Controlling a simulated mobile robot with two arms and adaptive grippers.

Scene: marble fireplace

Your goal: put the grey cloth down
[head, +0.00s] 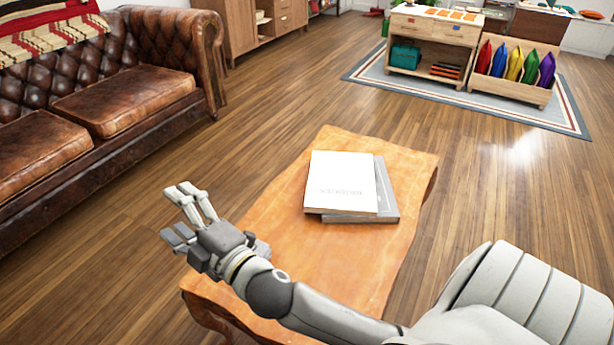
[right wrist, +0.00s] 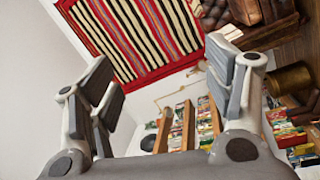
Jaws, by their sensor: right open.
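I see no grey cloth in either view. My right gripper (head: 178,214) reaches out past the left edge of the wooden table, over the floor. Its fingers are spread apart and nothing is between them. In the right wrist view the open fingers of the right gripper (right wrist: 160,68) stand to either side with no cloth in them. My left gripper is not in view.
A wooden table (head: 281,259) bears a white book (head: 340,182) on a grey one (head: 387,208). A brown leather sofa (head: 125,96) with a striped blanket (head: 45,28) stands left. Wood floor between sofa and table is clear. A toy unit (head: 433,32) stands far back.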

